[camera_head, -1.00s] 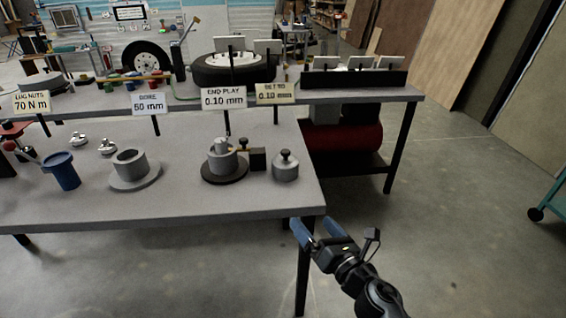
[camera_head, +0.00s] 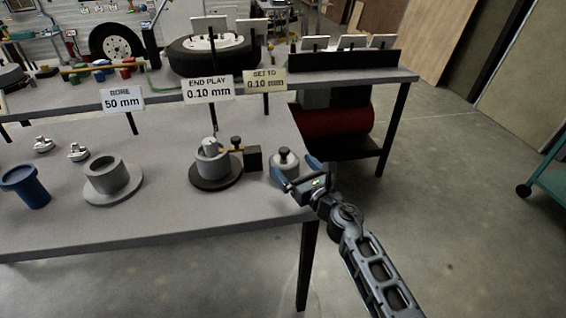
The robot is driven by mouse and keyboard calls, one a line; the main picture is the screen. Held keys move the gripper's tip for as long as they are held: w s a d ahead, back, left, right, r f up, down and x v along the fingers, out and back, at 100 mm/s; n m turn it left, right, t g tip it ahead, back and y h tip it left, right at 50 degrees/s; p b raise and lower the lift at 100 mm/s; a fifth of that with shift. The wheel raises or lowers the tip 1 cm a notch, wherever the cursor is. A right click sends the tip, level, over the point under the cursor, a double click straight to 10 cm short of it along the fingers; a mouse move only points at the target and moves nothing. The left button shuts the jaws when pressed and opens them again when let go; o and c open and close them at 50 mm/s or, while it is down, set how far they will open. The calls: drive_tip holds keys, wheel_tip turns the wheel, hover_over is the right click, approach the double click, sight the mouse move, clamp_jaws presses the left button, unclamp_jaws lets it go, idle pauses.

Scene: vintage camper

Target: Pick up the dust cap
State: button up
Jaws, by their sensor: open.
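A grey rounded cap with a small dark knob (camera_head: 284,158), which looks like the dust cap, stands upright near the right edge of the front table (camera_head: 170,228). My gripper (camera_head: 293,167) is open and comes in from the lower right. Its blue fingertips show at the cap's lower left and right in the picture, and one finger overlaps the cap's lower part. I cannot tell whether the fingers touch the cap or are still in front of it. Nothing is held.
Left of the cap stand a small dark block (camera_head: 252,158) and a hub on a dark round base (camera_head: 216,181). Further left are a grey flanged ring (camera_head: 107,182) and a blue cup (camera_head: 26,190). Sign stands rise behind.

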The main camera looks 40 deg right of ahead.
sight(286, 157)
drive_tip(key=shift+x, duration=2.35)
drive_tip(key=shift+d+f, duration=0.1)
drive_tip(key=shift+c, duration=0.3)
drive_tip(key=c, duration=0.7)
